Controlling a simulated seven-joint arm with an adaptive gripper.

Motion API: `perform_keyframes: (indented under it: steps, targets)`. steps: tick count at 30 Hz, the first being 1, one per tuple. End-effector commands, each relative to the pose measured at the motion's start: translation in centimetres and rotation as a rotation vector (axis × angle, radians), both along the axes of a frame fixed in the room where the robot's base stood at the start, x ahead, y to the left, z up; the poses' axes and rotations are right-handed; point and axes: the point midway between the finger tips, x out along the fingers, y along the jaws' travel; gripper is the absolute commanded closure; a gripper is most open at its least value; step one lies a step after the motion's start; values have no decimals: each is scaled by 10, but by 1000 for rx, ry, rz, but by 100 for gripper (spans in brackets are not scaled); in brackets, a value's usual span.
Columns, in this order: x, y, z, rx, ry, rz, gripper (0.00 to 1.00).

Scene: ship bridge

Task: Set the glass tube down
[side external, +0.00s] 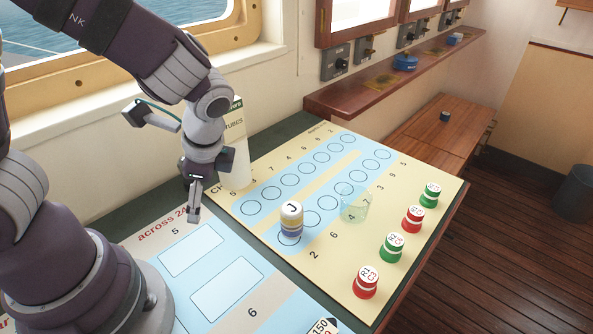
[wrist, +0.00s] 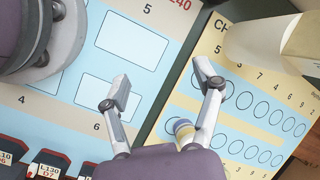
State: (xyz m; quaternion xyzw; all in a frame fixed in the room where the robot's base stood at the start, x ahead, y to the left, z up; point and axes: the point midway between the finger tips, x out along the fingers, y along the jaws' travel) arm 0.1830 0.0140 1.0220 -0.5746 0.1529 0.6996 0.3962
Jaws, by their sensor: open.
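The glass tube (side external: 354,206) is a clear, faintly green cylinder. It stands upright on the yellow and blue board (side external: 416,181), right of the capped piece marked J (side external: 291,220). I cannot make the tube out in the wrist view. My gripper (side external: 194,214) points down, well to the left of the tube, near the board's left edge. In the wrist view my gripper (wrist: 160,88) has its two fingers wide apart with nothing between them. The J piece (wrist: 184,131) shows there beside the right finger.
A white container labelled TUBES (side external: 236,158) stands close behind my gripper. Red and green capped pieces (side external: 413,218) line the board's right side. A blue board with rectangles (side external: 228,288) lies in front. Several circles on the yellow board are empty.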

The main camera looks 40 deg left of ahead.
Motion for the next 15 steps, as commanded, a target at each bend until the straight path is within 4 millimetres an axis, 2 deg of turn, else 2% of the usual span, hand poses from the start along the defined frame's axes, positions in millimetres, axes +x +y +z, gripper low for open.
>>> perform_keyframes:
  steps: [1, 3, 7, 10, 13, 15]
  targets:
    - [-1, 7, -14, 118, 87, -121, 34]
    - [2, 19, -25, 288, 192, -293, 34]
    - [14, 36, -30, 576, 346, -561, 34]
    - [24, 42, -28, 726, 416, -686, 34]
    - [29, 47, -26, 795, 451, -741, 34]
    - [31, 57, -30, 808, 460, -749, 34]
